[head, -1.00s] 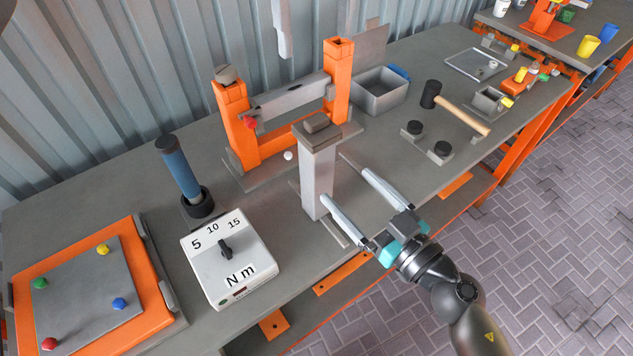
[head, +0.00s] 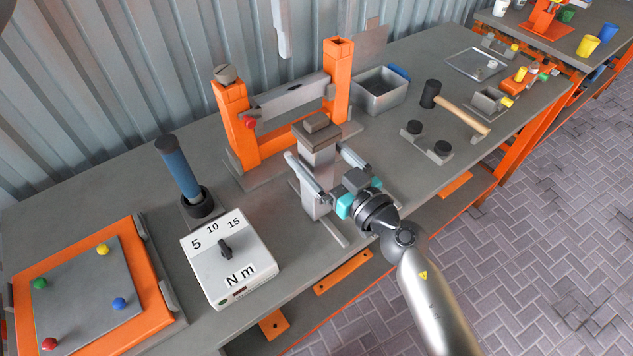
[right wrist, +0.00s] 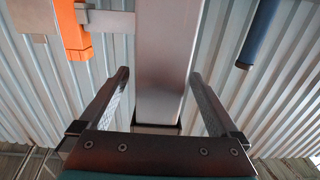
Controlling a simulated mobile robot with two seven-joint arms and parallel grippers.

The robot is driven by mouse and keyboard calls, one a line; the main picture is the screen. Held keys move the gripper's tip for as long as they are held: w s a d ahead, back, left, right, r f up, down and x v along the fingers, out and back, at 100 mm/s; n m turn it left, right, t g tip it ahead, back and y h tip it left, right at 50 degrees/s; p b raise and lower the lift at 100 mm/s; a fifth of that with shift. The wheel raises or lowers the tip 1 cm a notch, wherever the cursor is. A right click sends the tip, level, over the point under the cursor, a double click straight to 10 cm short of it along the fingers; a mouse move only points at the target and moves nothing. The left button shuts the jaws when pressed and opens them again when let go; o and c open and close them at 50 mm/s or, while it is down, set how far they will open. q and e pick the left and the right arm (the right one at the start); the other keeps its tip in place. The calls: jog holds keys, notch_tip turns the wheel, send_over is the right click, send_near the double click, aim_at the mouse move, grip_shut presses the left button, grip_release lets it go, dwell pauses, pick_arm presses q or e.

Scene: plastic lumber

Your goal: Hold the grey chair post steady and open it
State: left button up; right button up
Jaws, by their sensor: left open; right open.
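The grey chair post (head: 317,163) stands upright on the bench with a darker cap (head: 316,126) on top. The gripper reaching it in the head view (head: 316,154) comes in on the arm from the lower right. The right wrist view matches it, so I take it as my right gripper. It is open, with one finger on each side of the post. In the right wrist view the post (right wrist: 163,60) runs between the fingers (right wrist: 159,75), with gaps on both sides. My left gripper does not show. The post's lower part is partly hidden by the gripper.
An orange frame (head: 340,75) stands close behind the post. A torque box (head: 235,265) and a blue-handled tool (head: 178,168) are to the left. A grey bin (head: 380,100), a mallet (head: 455,110) and black knobs (head: 428,138) are to the right.

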grip_shut()
dwell(0.7)
